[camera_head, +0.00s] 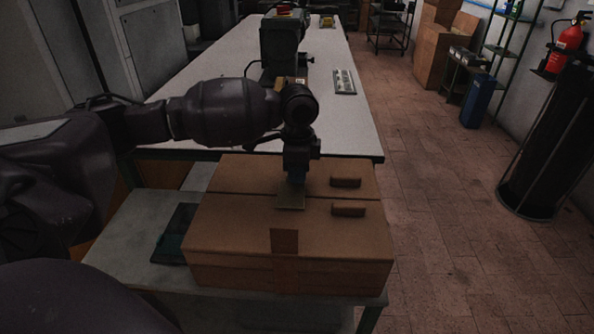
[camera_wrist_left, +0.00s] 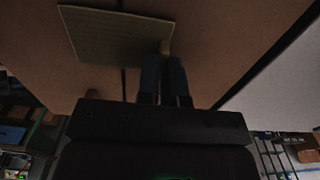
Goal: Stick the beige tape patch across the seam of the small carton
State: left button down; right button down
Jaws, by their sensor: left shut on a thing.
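The small carton (camera_head: 230,230) stands on a grey stand, its top crossed by a thin dark seam (camera_head: 235,194). The seam also shows in the left wrist view (camera_wrist_left: 123,82). My left gripper (camera_head: 295,180) points down over the carton top, its fingers shut on one edge of the beige tape patch (camera_head: 290,201). In the left wrist view the fingers (camera_wrist_left: 165,75) hold the patch (camera_wrist_left: 112,36) by a small tab, and the flat patch overlaps the seam line. I cannot tell whether it touches the cardboard. My right gripper is not in view.
Two small brown blocks (camera_head: 346,182) (camera_head: 348,210) sit on the carton top, right of the gripper. A brown strip (camera_head: 285,241) lies over the front edge. A dark teal item (camera_head: 174,238) is left of the carton. A long white table (camera_head: 215,75) stands behind.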

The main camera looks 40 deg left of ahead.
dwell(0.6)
pick_arm(q)
jog(key=shift+f, duration=0.35)
dwell(0.6)
jog(key=c, duration=0.7)
grip_release()
